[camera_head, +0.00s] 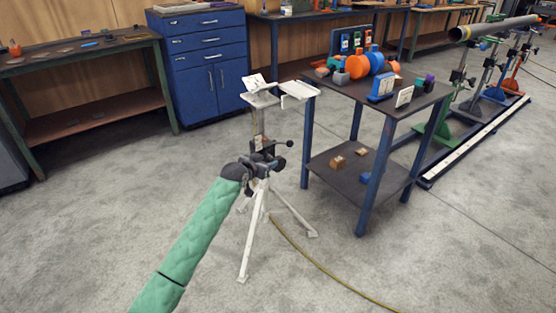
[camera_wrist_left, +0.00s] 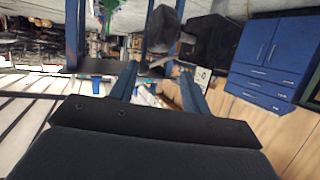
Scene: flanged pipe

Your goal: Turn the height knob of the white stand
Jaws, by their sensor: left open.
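The white stand (camera_head: 257,215) is upright on splayed tripod legs, with flat white plates (camera_head: 298,90) on top. A dark clamp with black knobs sits on its column. One black ball-ended knob (camera_head: 290,143) sticks out to the right; I cannot tell which is the height knob. My left gripper (camera_head: 264,166) is at the column just below this clamp, partly overlapping it. In the left wrist view my left gripper (camera_wrist_left: 158,76) has its fingers apart, with nothing visibly clamped. A dark rounded knob (camera_wrist_left: 163,30) shows just past the fingertips. My right gripper is not in view.
A blue-legged table (camera_head: 335,93) with blue and orange parts stands right of the stand. A blue drawer cabinet (camera_head: 208,95) and a workbench (camera_head: 90,100) are behind to the left. A yellow hose (camera_head: 320,268) crosses the floor. Floor at front left is clear.

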